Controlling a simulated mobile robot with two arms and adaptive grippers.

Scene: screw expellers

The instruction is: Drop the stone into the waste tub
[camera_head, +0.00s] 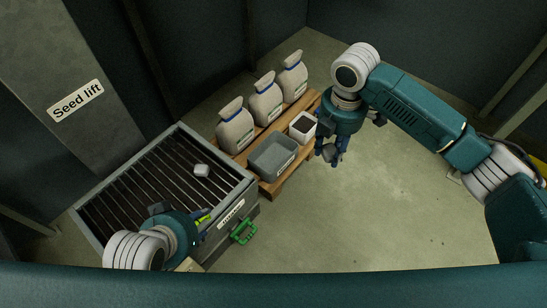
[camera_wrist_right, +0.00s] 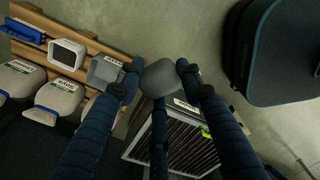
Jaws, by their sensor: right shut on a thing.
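My right gripper (camera_head: 331,158) hangs fingers down beside the pallet, to the right of the grey tub. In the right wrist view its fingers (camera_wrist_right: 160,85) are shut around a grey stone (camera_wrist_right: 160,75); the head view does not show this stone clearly. The grey tub (camera_head: 273,156), with a label too small to read, stands on the pallet and looks empty; it also shows in the wrist view (camera_wrist_right: 104,70).
A white box with dark contents (camera_head: 302,127) stands right of the tub on the wooden pallet (camera_head: 277,187). Several sacks (camera_head: 265,100) line its back. The grate box (camera_head: 130,165) with a green handle (camera_head: 243,231) stands left. The floor to the right is clear.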

